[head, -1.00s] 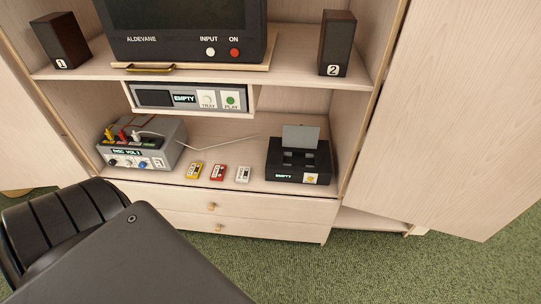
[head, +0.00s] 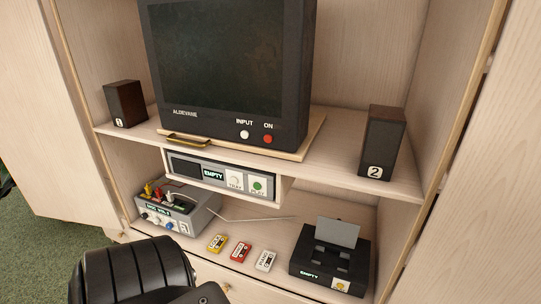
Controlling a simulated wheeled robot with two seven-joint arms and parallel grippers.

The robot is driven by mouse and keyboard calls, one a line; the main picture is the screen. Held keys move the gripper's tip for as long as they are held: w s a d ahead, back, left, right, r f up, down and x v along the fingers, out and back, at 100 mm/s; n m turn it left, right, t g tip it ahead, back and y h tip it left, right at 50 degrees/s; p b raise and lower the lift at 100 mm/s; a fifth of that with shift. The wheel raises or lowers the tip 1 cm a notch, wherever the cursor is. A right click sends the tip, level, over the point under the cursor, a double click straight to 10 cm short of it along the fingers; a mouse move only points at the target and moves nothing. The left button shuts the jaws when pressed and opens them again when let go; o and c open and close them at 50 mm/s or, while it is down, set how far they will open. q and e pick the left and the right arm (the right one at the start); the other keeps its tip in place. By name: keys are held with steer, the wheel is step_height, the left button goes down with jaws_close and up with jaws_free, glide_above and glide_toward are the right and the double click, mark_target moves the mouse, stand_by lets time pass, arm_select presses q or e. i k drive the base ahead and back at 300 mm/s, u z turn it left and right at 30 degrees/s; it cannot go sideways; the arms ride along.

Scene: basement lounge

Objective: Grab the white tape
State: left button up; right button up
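The white tape (head: 265,261) lies flat on the lower shelf, at the right end of a row of three small cassettes. The red tape (head: 239,251) is beside it and the yellow tape (head: 217,243) is at the row's left end. To the right of the white tape stands a black tape deck (head: 330,262) with its lid raised and a display reading EMPTY. Neither gripper shows in the head view. A black arm part of mine fills the bottom left and hides some of the cabinet front.
A grey box with coloured plugs (head: 175,211) stands left of the tapes. Above are a disc player (head: 222,180) reading EMPTY, a television (head: 230,70) and two speakers, one at left (head: 125,104), one at right (head: 381,143). A thin rod (head: 250,218) lies behind the tapes. Cabinet doors flank both sides.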

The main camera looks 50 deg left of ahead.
mark_target(265, 262)
steer(key=u, duration=0.75)
steer(key=i, duration=1)
steer(key=u, duration=1)
